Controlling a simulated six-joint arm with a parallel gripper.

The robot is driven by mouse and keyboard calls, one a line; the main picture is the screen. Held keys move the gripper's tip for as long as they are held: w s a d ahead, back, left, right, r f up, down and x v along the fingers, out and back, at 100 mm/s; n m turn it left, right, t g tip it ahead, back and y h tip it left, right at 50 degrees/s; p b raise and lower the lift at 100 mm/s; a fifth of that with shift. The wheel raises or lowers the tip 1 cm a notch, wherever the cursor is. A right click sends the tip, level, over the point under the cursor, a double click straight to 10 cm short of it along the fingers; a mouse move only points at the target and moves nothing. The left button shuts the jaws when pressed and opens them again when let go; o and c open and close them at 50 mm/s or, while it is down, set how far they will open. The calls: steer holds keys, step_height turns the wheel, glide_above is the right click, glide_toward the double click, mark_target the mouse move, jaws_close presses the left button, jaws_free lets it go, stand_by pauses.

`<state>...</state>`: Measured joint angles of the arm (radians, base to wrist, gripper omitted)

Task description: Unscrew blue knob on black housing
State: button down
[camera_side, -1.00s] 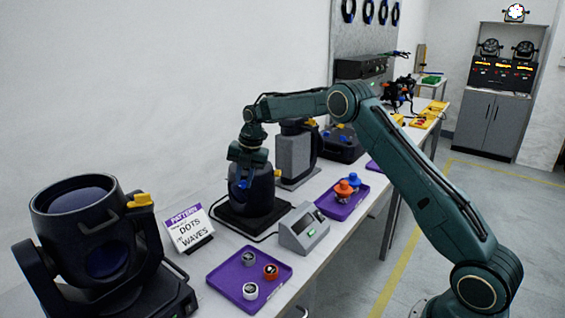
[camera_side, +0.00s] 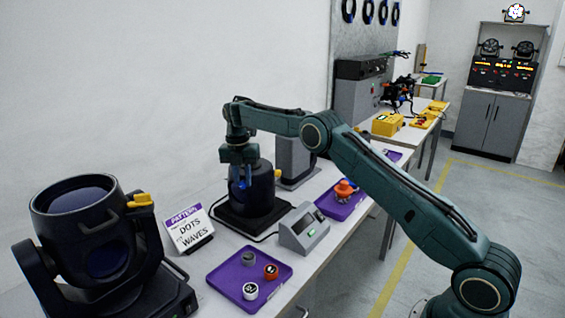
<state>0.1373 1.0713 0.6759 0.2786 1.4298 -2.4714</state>
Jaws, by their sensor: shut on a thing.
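The black housing (camera_side: 262,188) is a dark cylinder standing on a flat black base (camera_side: 228,217) on the long table. My gripper (camera_side: 241,184) points down at the housing's upper left side, in front of it in this view. It is shut on the blue knob (camera_side: 241,185), of which only a small blue patch shows between the fingers. Whether the knob is still seated on the housing cannot be told from this angle.
A grey box with a screen (camera_side: 304,230) stands right of the housing. A purple tray (camera_side: 225,279) with small round caps lies in front. A sign (camera_side: 188,228) and a large black lamp (camera_side: 85,235) stand left. Another purple tray (camera_side: 330,207) holds orange parts.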

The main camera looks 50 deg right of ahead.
steer(key=shift+s+a+r, duration=0.1)
steer(key=c, duration=1.3)
jaws_free()
steer(key=shift+o, duration=0.2)
steer(key=shift+d, duration=0.3)
steer(key=shift+s+a+t+y, duration=0.1)
steer(key=shift+t+y, duration=0.2)
steer(key=shift+t, duration=0.3)
